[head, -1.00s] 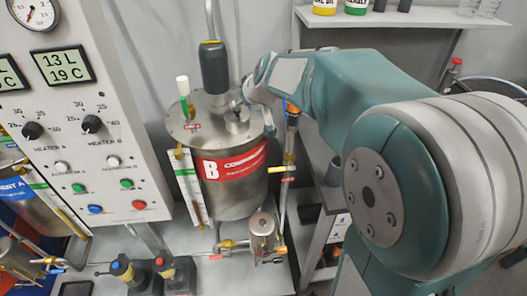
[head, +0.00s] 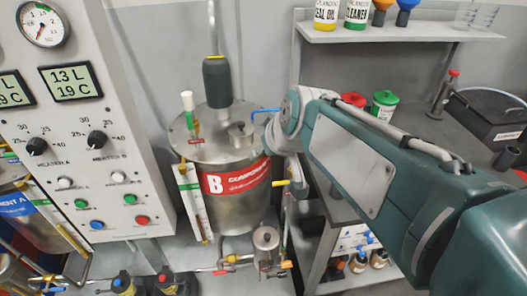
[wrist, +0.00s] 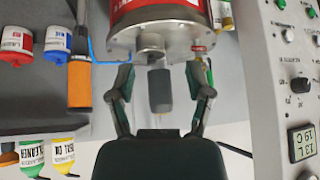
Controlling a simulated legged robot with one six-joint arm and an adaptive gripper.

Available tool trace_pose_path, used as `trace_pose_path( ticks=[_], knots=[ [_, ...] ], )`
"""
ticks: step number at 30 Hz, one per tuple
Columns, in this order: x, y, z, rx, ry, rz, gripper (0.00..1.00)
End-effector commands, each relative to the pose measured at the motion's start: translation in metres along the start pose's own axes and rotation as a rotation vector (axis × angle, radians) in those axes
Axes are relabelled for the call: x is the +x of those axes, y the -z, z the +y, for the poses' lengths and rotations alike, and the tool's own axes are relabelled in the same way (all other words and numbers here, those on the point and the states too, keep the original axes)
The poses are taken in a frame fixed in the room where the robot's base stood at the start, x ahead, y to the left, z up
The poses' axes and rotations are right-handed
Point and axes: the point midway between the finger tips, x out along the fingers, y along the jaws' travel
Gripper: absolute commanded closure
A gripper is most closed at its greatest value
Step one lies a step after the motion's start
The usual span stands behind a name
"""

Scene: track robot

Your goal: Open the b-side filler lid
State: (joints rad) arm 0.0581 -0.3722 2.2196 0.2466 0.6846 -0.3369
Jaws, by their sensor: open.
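The B-side tank (head: 237,200) is a steel cylinder with a red "B" label, standing upright right of the control panel. Its filler lid (head: 240,130) is a small round metal cap on the tank top and looks closed. In the wrist view, which is upside down, the lid (wrist: 151,45) shows near the tank's edge. My gripper (wrist: 159,74) is open and empty, its fingers spread with the lid beyond them, apart from it. In the head view my fingers are hidden; my wrist is right of the tank.
A dark padded cylinder (head: 217,82) rises from the tank top, with a white-capped green valve (head: 188,103) left of it. The control panel (head: 85,150) stands at left. A shelf (head: 385,34) with bottles and a bench with red and green pots (head: 384,104) are at right.

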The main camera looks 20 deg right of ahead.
Motion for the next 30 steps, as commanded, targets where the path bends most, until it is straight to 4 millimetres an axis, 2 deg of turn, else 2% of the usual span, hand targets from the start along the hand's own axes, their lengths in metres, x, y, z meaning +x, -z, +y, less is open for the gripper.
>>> trace_pose_path(
  ticks=[3,9,22,25,30],
  knots=[
    [-0.009,-0.017,-0.004,0.008,-0.007,-0.019,0.34],
    [-0.017,-0.034,-0.007,0.022,-0.018,-0.040,0.34],
    [-0.020,-0.041,-0.008,0.028,-0.022,-0.048,0.34],
    [-0.029,-0.061,-0.010,0.039,-0.036,-0.067,0.34],
    [-0.044,-0.111,-0.013,0.077,-0.082,-0.117,0.34]
  ],
)
